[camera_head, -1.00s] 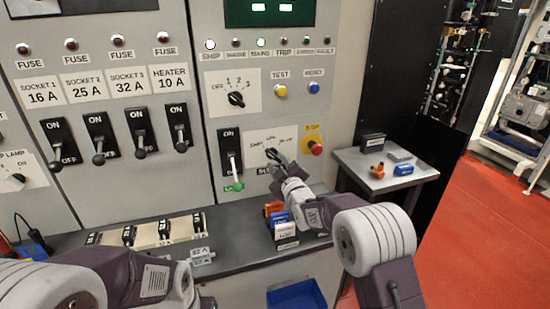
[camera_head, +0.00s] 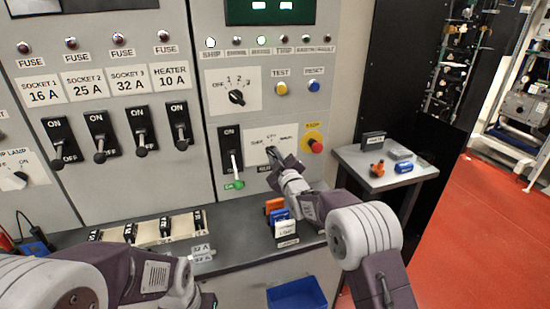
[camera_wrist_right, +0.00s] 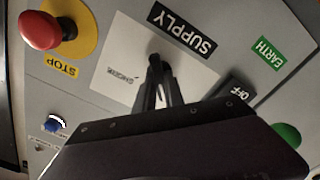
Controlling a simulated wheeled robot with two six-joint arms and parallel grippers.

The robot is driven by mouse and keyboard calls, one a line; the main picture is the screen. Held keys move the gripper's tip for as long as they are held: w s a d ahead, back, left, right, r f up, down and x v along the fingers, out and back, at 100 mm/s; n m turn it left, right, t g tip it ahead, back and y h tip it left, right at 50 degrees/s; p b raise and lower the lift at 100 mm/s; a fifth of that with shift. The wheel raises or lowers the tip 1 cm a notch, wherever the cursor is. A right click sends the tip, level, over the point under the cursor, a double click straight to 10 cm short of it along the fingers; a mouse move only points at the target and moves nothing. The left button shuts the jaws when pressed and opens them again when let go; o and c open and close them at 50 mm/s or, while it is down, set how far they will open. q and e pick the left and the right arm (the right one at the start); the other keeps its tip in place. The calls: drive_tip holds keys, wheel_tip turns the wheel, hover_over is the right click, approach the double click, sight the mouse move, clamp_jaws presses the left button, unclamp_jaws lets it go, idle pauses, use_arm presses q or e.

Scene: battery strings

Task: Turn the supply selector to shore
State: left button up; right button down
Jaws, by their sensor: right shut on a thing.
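The supply selector is a dark knob (camera_wrist_right: 155,62) on a white plate (camera_head: 260,135) on the grey panel, under a black SUPPLY label (camera_wrist_right: 182,30) in the right wrist view. My right gripper (camera_head: 271,152) is at the knob, its jaws shut on it; it also shows in the right wrist view (camera_wrist_right: 158,85). The fingers hide most of the knob, so I cannot tell where it points. The plate's position words are too small to read surely. My left arm shows at the lower left, its fingers out of view.
A red stop button (camera_head: 317,146) is just right of the plate. A lever switch with a green tip (camera_head: 235,184) is just left. A side table (camera_head: 350,160) stands at the right.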

drive_tip(key=shift+f, duration=0.1)
drive_tip(key=m+b, duration=0.1)
drive_tip(key=m, duration=0.2)
drive_tip(key=shift+f+b, duration=0.1)
drive_tip(key=shift+b, duration=0.3)
drive_tip(key=m+b, duration=0.1)
drive_tip(key=m, duration=0.6)
drive_tip(key=m+b, duration=0.1)
drive_tip(key=m, duration=0.6)
drive_tip(key=shift+d+m, duration=0.2)
drive_tip(key=shift+m, duration=0.1)
drive_tip(key=c, duration=1.5)
unclamp_jaws()
drive_tip(key=shift+o, duration=0.3)
